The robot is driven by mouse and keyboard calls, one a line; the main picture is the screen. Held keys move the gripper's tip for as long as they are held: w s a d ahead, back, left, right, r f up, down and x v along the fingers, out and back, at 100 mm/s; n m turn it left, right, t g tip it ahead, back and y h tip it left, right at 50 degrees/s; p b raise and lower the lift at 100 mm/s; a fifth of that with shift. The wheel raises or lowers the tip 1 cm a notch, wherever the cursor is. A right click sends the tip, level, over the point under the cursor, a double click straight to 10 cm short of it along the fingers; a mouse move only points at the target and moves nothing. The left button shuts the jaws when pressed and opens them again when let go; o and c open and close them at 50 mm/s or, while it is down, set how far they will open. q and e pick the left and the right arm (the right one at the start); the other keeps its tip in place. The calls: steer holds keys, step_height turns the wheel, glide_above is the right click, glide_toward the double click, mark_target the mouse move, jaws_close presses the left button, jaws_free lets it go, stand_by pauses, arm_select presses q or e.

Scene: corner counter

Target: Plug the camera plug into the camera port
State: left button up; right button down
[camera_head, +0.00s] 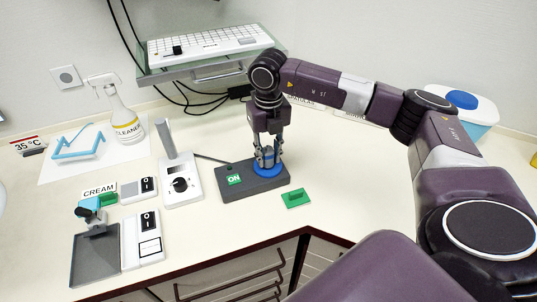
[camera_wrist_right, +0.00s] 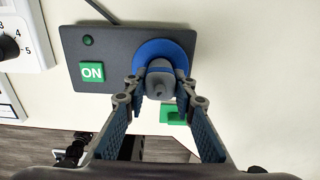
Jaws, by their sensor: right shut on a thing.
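My right gripper (camera_head: 267,160) points down over a dark grey box (camera_head: 228,181) with a green ON label. In the right wrist view, its fingers (camera_wrist_right: 158,82) are shut on a grey knob-like piece (camera_wrist_right: 159,65). A blue disc (camera_wrist_right: 149,48) lies around or under that piece, on the right end of the box; in the head view the blue disc (camera_head: 268,171) shows below the fingertips. I cannot tell which piece is the camera plug or where the camera port is. My left gripper is not in view.
A green block (camera_head: 296,198) lies right of the box. A white dial device (camera_head: 181,187), a CREAM label (camera_head: 98,190), a dark tray (camera_head: 95,258) and white switch units (camera_head: 143,240) stand left. A spray bottle (camera_head: 123,117) stands behind. Right of the green block, the counter is clear.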

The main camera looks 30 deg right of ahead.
steer(key=shift+f+b, duration=0.45)
steer(key=shift+f, duration=0.15)
steer(key=c, duration=1.5)
jaws_free()
steer(key=shift+c, duration=0.2)
steer(key=shift+r, duration=0.1)
step_height(320, 180, up, 12)
steer(key=shift+f, duration=0.1)
